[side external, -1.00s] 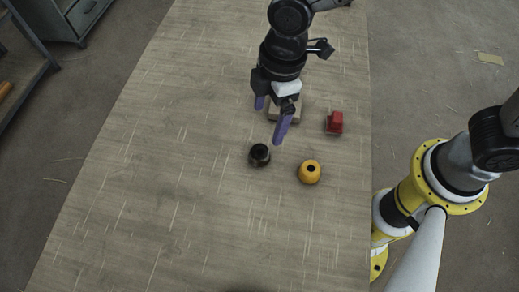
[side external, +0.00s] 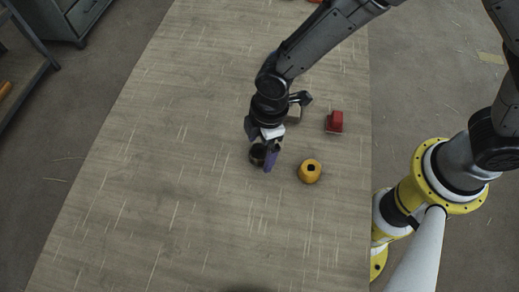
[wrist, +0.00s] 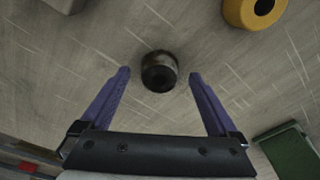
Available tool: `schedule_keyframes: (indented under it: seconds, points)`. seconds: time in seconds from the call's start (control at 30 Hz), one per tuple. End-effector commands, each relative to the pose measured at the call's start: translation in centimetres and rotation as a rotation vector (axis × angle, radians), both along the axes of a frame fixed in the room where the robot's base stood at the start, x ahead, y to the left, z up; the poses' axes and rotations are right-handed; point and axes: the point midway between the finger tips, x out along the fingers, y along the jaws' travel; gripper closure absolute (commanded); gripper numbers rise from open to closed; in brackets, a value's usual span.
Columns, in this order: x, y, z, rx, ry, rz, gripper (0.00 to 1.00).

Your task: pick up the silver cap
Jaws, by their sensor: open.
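The silver cap (wrist: 159,67) is a short, dark metallic cylinder with a black round opening, standing upright on the table. In the wrist view it shows between the fingertips, with a gap on each side. My gripper (wrist: 160,73) is open and empty, its two purple fingers pointing down at the cap. In the side view my gripper (side external: 264,165) is right over the cap (side external: 256,157), which it partly hides. I cannot tell exactly how high the fingertips are above the table.
A yellow-orange ring-like piece (side external: 310,171) stands just right of the cap. A red block (side external: 334,122) and a partly hidden pale block (side external: 293,114) lie farther back. A green box (wrist: 290,150) shows in the wrist view. The table's left and front are clear.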

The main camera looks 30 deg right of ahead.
Motion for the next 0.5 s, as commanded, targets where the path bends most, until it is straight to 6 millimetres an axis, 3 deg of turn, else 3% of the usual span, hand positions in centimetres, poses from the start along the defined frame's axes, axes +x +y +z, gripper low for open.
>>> schedule_keyframes:
  seconds: [0.2,0.5]
  points:
    - [0.01,0.04,-0.07,0.001,-0.001,0.0,0.05]
    - [0.01,0.02,-0.04,0.001,0.0,0.0,0.58]
